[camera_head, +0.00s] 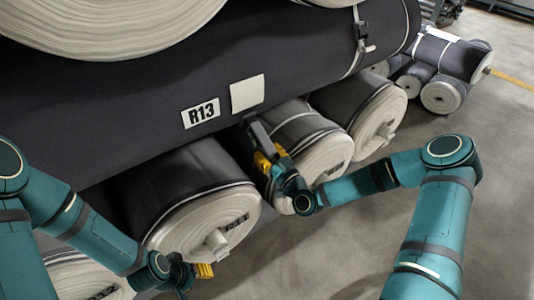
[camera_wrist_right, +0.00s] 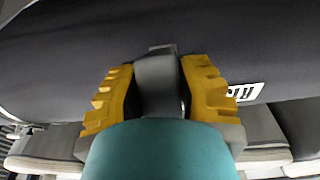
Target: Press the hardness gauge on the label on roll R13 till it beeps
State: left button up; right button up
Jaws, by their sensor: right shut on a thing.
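Roll R13 is the large dark grey roll (camera_head: 300,75) lying across the head view. It bears a printed R13 tag (camera_head: 201,113) and, to the right of it, a blank whitish label (camera_head: 247,93). My right gripper (camera_head: 268,162) is shut on the grey hardness gauge (camera_head: 259,134), whose tip is just below the blank label. I cannot tell whether the tip touches the roll. In the wrist view the gauge (camera_wrist_right: 158,85) sits between the yellow fingers, and part of the R13 tag (camera_wrist_right: 243,92) shows. My left gripper (camera_head: 197,272) is low at the left; its opening is unclear.
Smaller grey rolls with pale ends (camera_head: 205,220) lie below R13, and one (camera_head: 325,155) is right beside my right gripper. Another roll (camera_head: 110,30) rests on top. The floor (camera_head: 480,120) at right is clear.

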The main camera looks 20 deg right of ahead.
jog(key=shift+w+a+r, duration=0.15)
jog(key=shift+w+r, duration=0.3)
dwell(1.6)
jog(key=shift+s+d+f+b, duration=0.2)
jog(key=shift+s+f+b, duration=0.1)
jog(key=shift+s+f, duration=0.15)
jog(key=shift+s+d+f+b, duration=0.15)
jog(key=shift+s+f+b, duration=0.2)
jog(key=shift+s, duration=0.15)
grip_shut()
jog(key=shift+s+d+f, duration=0.2)
jog(key=shift+s+f, duration=0.15)
jog(key=shift+s, duration=0.3)
jog(key=shift+s+d+f, duration=0.25)
jog(key=shift+s+f, duration=0.15)
jog(key=shift+s, duration=0.25)
jog(key=shift+s+d+f, duration=0.2)
jog(key=shift+s+f, duration=0.15)
jog(key=shift+s, duration=0.3)
